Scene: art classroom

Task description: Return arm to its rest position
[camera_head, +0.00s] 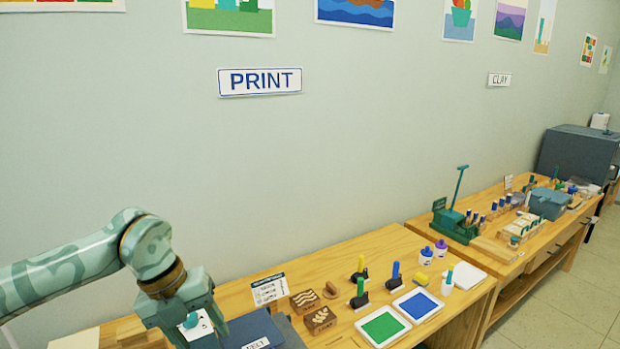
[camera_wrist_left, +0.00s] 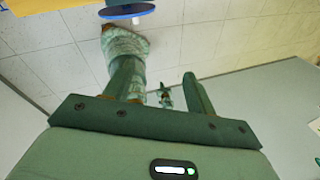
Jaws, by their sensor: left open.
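My left arm comes in from the left in the head view. Its green gripper (camera_head: 188,322) points down over the left end of the print table (camera_head: 240,292). In the left wrist view the two fingers of the left gripper (camera_wrist_left: 160,80) stand apart with nothing held between them. In the head view a small teal-topped item and a white card show behind the gripper, partly covered by it. My right gripper is not in view.
Right of the gripper lie a dark blue labelled box (camera_head: 255,330), a small sign (camera_head: 269,289), carved brown blocks (camera_head: 320,319), rollers, a green ink tray (camera_head: 383,326) and a blue ink tray (camera_head: 418,305). The clay table (camera_head: 490,245) stands farther right. The wall behind is close.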

